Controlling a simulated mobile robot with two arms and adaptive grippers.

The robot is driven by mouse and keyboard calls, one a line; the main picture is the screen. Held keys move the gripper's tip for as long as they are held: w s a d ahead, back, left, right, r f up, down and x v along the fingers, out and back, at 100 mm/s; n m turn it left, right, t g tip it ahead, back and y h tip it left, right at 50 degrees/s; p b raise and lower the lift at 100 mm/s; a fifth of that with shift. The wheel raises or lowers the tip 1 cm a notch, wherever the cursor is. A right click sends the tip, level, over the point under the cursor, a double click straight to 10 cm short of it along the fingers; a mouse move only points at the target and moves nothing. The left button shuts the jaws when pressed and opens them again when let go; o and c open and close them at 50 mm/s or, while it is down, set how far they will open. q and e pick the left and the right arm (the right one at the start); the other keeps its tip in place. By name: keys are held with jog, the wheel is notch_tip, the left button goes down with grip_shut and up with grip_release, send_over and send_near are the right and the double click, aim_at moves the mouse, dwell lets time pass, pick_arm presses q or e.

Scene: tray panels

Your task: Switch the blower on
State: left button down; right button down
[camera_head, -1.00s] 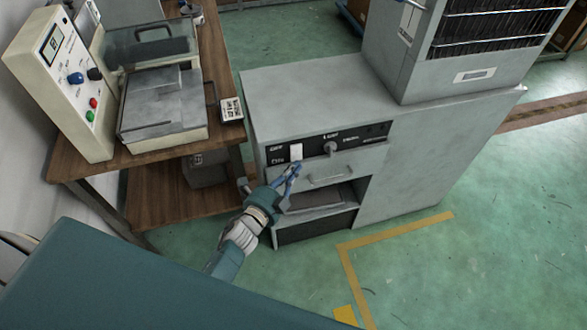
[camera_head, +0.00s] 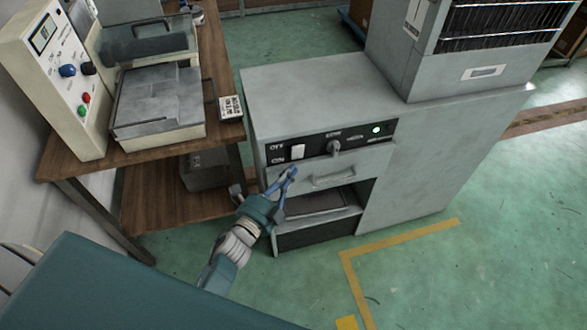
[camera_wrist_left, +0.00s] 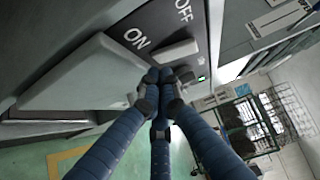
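The grey blower cabinet (camera_head: 320,95) has a black control panel (camera_head: 357,138) on its front. A white rocker switch (camera_head: 298,152) sits at the panel's left end beside OFF and ON labels. It also shows in the left wrist view (camera_wrist_left: 180,51), near the fingertips. A green lamp (camera_head: 376,129) glows at the panel's right end. My left gripper (camera_head: 290,174) is just below the switch, apart from it in the head view. In the left wrist view its blue fingers (camera_wrist_left: 159,76) are together with nothing between them. My right gripper is not in view.
A grey knob (camera_head: 334,147) sits right of the switch. A drawer handle (camera_head: 333,181) projects below the panel. A wooden bench (camera_head: 60,164) with a cream control box (camera_head: 50,85) stands left. Green floor is open in front of the cabinet.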

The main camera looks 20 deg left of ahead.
pick_arm(q)
jog(key=s+a, duration=0.2)
jog(key=s, duration=0.7)
jog(key=shift+s+r, duration=0.15)
jog(key=shift+s, duration=0.05)
jog(key=s+f+n+g+y, duration=0.1)
jog(key=s+f+n+g, duration=0.3)
jog(key=f, duration=0.9)
jog(key=s+f+n+g+y, duration=0.1)
jog(key=s+f+n+g, duration=0.35)
jog(key=f, duration=0.95)
jog(key=s+f+n+g, duration=0.2)
jog(key=s+f, duration=0.4)
jog(key=s, duration=0.4)
jog(key=s+a+f+n+g+y, duration=0.1)
jog(key=s+f+n+g, duration=0.2)
jog(key=s+f, duration=0.3)
jog(key=s+a+f+n+g, duration=0.1)
jog(key=s+f+n, duration=0.3)
jog(key=s, duration=1)
jog(key=shift+s+a+f+g, duration=0.2)
jog(key=shift+f+g, duration=0.65)
jog(key=shift+f, duration=0.05)
